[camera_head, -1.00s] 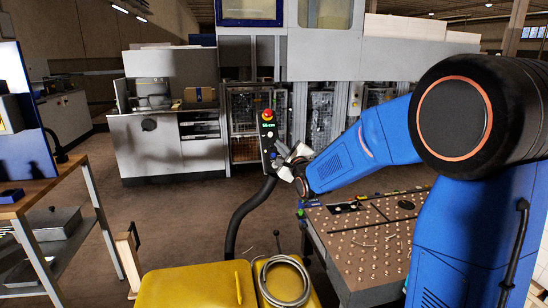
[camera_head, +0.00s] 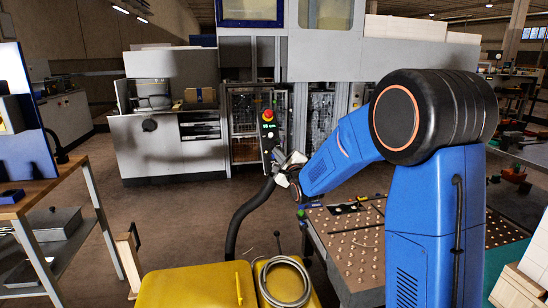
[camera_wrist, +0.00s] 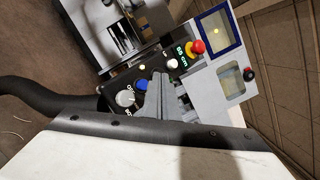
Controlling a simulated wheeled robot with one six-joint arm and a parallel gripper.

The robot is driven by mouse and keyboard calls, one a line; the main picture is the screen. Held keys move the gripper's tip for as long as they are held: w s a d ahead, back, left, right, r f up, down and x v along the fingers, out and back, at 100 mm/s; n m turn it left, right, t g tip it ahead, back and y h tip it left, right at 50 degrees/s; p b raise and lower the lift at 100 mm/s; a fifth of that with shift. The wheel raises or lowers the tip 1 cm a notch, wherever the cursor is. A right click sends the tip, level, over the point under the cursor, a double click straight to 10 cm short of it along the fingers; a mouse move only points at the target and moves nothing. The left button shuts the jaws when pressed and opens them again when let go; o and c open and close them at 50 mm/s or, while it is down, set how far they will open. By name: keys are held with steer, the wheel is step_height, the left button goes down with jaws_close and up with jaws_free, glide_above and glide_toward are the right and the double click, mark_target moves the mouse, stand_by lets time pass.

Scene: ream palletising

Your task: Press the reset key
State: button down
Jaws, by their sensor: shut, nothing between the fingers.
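The control panel (camera_head: 268,132) is a narrow dark pendant box on a thick black hose. It has a red mushroom button (camera_head: 267,114) at its top. In the wrist view it carries a green "55 cm" display, a white button (camera_wrist: 171,62), a blue key (camera_wrist: 141,85) and a grey knob (camera_wrist: 125,97). No readable label shows which key is reset. My gripper (camera_wrist: 158,82) is shut and empty, its fingers over the panel beside the blue key; contact cannot be told. In the head view my gripper (camera_head: 280,160) covers the panel's lower end.
A yellow case (camera_head: 195,287) with a coiled grey cable (camera_head: 287,284) lies in front. A perforated table (camera_head: 350,245) stands at right, below my arm. A wooden bench (camera_head: 35,195) is at left. Machines line the back. The brown floor left of the hose is open.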

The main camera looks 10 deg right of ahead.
steer(key=shift+w+f, duration=0.55)
steer(key=shift+w, duration=0.05)
steer(key=shift+w, duration=0.1)
stand_by(1.7)
steer(key=shift+w+f, duration=0.25)
steer(key=shift+w+f, duration=0.3)
steer(key=shift+w, duration=0.05)
stand_by(1.0)
stand_by(0.3)
steer(key=shift+s+r, duration=0.6)
steer(key=shift+s, duration=0.1)
steer(key=s+r, duration=0.3)
steer(key=shift+s+r, duration=0.1)
steer(key=shift+s, duration=0.3)
stand_by(0.3)
